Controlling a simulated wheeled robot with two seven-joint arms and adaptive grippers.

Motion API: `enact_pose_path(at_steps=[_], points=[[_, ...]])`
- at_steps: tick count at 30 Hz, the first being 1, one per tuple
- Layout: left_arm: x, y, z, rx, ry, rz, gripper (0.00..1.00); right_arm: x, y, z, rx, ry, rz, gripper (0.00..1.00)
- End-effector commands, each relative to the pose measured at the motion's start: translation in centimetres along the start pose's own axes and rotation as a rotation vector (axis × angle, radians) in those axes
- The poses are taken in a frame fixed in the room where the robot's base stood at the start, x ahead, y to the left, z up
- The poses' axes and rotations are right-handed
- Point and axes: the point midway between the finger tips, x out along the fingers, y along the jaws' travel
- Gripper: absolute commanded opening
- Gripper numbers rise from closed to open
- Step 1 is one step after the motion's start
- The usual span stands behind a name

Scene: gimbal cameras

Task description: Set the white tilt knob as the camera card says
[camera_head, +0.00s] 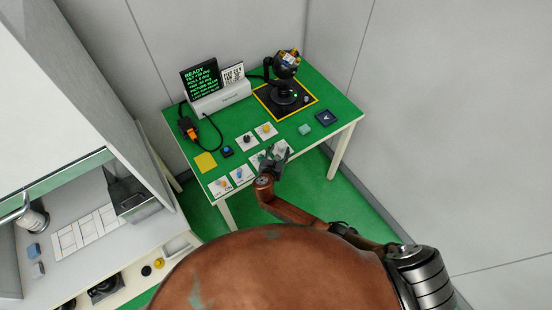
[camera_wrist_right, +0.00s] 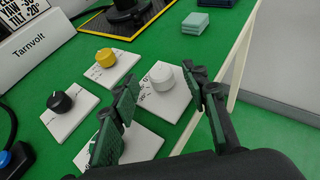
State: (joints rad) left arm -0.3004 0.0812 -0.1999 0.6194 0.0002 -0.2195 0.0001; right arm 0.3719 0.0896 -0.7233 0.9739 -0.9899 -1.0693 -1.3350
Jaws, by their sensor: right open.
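The white tilt knob (camera_wrist_right: 161,75) stands on a white square plate (camera_wrist_right: 176,101) in the right wrist view. My right gripper (camera_wrist_right: 166,82) is open, with one finger to the left of the knob and one to its right. I see no clear contact. In the head view my right gripper (camera_head: 272,157) is over the front edge of the green table and partly hides that plate. The camera card (camera_head: 232,75) stands beside the dark screen; in the wrist view the card (camera_wrist_right: 20,12) is cut off, with yaw and tilt lines partly readable. My left gripper is out of view.
A yellow knob (camera_wrist_right: 105,57) and a black knob (camera_wrist_right: 60,101) sit on neighbouring plates. The gimbal camera (camera_head: 285,75) stands on a black, yellow-edged pad. Switch plates (camera_head: 220,185) line the front edge. A teal block (camera_head: 305,130) lies to the right.

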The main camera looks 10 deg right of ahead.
Motion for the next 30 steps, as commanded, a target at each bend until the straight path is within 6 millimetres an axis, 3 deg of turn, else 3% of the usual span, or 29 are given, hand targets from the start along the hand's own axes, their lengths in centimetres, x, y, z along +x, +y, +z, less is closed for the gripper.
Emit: enact_pose_path(at_steps=[6, 12, 30], points=[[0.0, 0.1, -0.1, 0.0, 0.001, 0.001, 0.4, -4.7, 0.1, -0.1, 0.004, 0.002, 0.003, 0.42], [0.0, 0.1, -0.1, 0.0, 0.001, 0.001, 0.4, -7.4, 0.0, -0.1, 0.001, 0.001, 0.001, 0.42], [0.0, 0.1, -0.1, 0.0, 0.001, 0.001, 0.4, -8.2, 0.0, 0.0, 0.001, 0.0, 0.0, 0.42]])
